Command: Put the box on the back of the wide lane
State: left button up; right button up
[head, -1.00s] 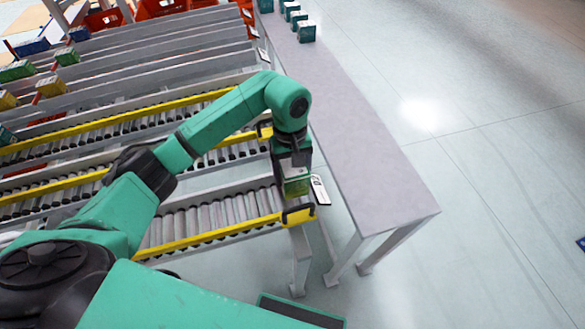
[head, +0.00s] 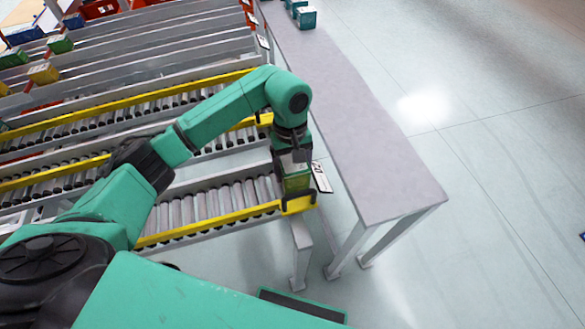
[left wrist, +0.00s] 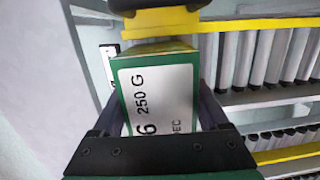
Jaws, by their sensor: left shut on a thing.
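My left gripper (head: 294,190) is shut on a green box (head: 297,181) at the right end of the nearest, wide roller lane (head: 215,202). In the left wrist view the box (left wrist: 158,92) sits between the two fingers (left wrist: 160,115), showing a white label that reads "250 G". Its far end is close to a yellow stop (left wrist: 160,20); I cannot tell whether they touch. The lane's rollers lie to the right of the box in that view. Whether the box rests on the rollers is hidden. My right gripper is not in view.
A long grey table (head: 365,150) stands right of the lanes, with several teal boxes (head: 305,17) at its far end. More lanes with yellow rails (head: 190,87) lie beyond, some holding yellow, green and blue boxes (head: 60,43). Open floor (head: 500,170) is at the right.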

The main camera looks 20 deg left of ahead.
pick_arm(q)
jog(key=o, duration=1.4)
jog(key=r, duration=0.2)
jog(key=r+b, duration=0.1)
jog(key=r, duration=0.2)
jog(key=w+r+b, duration=0.1)
jog(key=r, duration=0.2)
jog(key=shift+a+r, duration=0.15)
jog(key=shift+a, duration=0.15)
jog(key=r, duration=0.6)
jog(key=shift+w+a+r+p, duration=0.1)
jog(key=shift+w+a+p, duration=0.1)
jog(key=shift+p, duration=0.1)
